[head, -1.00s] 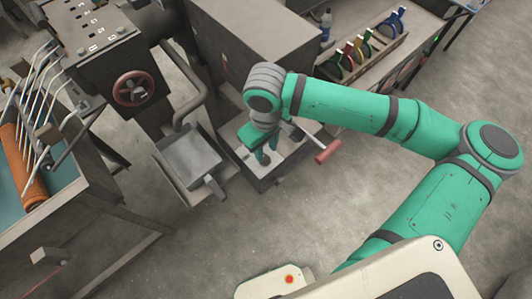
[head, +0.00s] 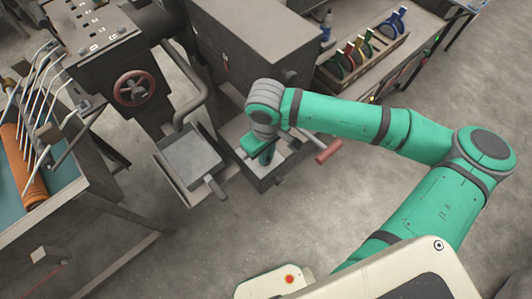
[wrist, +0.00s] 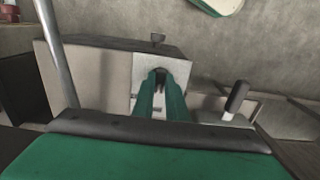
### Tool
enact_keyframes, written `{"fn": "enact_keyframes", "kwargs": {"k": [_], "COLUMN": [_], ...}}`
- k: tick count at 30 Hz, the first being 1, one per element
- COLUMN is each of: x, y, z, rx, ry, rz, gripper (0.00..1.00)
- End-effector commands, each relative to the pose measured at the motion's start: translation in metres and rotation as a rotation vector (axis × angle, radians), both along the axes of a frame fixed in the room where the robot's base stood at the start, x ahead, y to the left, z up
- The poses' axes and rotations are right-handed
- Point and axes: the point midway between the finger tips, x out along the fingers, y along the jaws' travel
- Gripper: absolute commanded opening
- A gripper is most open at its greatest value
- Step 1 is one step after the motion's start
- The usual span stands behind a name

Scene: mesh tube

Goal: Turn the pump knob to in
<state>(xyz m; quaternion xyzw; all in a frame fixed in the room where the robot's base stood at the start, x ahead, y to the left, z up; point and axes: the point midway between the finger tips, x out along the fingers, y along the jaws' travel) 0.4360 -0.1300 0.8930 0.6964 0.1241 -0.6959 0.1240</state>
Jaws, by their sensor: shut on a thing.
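The pump unit (head: 262,179) is a low, dark-sided box with a pale top, under my gripper (head: 267,158) in the head view. In the wrist view my two green fingers (wrist: 160,88) reach down to a light plate (wrist: 180,70) on the box. They are shut on a small dark knob (wrist: 160,74), mostly hidden between the fingertips. Its pointing direction and any "in" marking cannot be read. In the head view the arm and gripper cover the knob.
A lever with a red grip (head: 328,151) sticks out right of the gripper. A black-handled lever (wrist: 237,98) stands right of the fingers. A grey tray (head: 192,155) lies left of the box, below a red handwheel (head: 133,87). The floor in front is clear.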

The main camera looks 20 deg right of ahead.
Motion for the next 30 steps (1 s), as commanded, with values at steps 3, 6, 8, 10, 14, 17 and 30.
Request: {"fn": "enact_keyframes", "kwargs": {"k": [3,6,8,10,14,17,30], "x": [-0.0002,-0.0002,0.0000,0.0003,0.0006,0.0007,0.0019], "y": [-0.0005,-0.0005,-0.0001,0.0001,-0.0005,-0.0008,-0.0019], "z": [0.0002,0.0001,0.0000,-0.0001,0.0001,-0.0001,-0.0001], "rx": [-0.001,-0.001,0.000,0.001,0.000,0.001,-0.002], "ry": [0.001,0.001,0.001,0.000,0.000,0.000,0.002], "rz": [0.011,0.038,0.064,0.101,0.193,0.279,0.660], "gripper": [0.00,0.00,0.00,0.00,0.00,0.00,0.00]}}
